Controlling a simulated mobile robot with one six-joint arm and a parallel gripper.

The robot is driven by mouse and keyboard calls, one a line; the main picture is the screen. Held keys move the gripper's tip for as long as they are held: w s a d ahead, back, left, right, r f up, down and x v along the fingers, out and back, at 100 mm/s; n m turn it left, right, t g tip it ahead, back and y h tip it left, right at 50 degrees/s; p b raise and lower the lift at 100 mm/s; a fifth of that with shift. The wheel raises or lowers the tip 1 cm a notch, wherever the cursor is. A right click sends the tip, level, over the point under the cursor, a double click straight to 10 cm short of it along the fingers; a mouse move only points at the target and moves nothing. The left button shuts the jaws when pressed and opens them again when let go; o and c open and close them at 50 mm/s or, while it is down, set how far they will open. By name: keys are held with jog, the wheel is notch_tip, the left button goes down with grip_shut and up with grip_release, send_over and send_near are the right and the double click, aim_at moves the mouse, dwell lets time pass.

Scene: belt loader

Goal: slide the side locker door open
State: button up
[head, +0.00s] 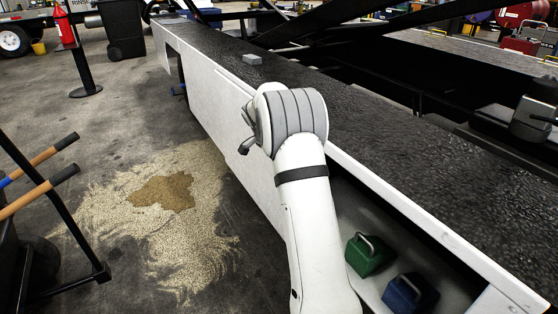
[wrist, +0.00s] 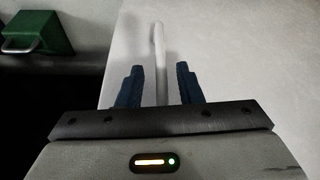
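The side locker door (wrist: 235,60) is a pale panel that fills the middle and right of the wrist view. In the head view the white door (head: 222,115) stands left of my arm, and the locker opening (head: 375,215) shows to the right of it. A light bar handle (wrist: 158,42) stands on the door near its left edge. My gripper (wrist: 160,72) is open, with one dark blue finger on each side of the handle and a visible gap on both sides. In the head view my wrist hides the handle and most of the gripper.
A green box (head: 367,254) and a blue box (head: 408,293) sit inside the locker. The green box also shows in the wrist view (wrist: 38,32). A grainy spill (head: 165,195) lies on the floor.

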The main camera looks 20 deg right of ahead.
jog(key=p+v, duration=0.1)
jog(key=v, duration=0.5)
jog(key=shift+a+r+p, duration=0.2)
jog(key=shift+r+p, duration=0.15)
jog(key=shift+s+r, duration=0.1)
jog(key=s+a+r+n+p, duration=0.2)
jog(key=s+r+p, duration=0.2)
jog(key=r, duration=0.2)
jog(key=s+a+r+n+p, duration=0.1)
jog(key=s+a+r+p, duration=0.25)
jog(key=r, duration=0.25)
jog(key=s+a+r+n+y+p, duration=0.1)
jog(key=s+a+r+n+p, duration=0.2)
jog(key=s, duration=0.7)
jog(key=s+a+r+n+y+p, duration=0.1)
jog(key=s+a+r+n+p, duration=0.3)
jog(key=s+r+p, duration=0.4)
jog(key=s+a+r+n+t+y+p, duration=0.1)
jog(key=s+r+p, duration=0.5)
jog(key=s, duration=0.6)
jog(key=a+n+y+p, duration=0.1)
jog(key=a+n, duration=0.1)
jog(key=n, duration=0.1)
jog(key=shift+s+a+r, duration=0.15)
jog(key=shift+s+a, duration=0.1)
jog(key=shift+s, duration=0.15)
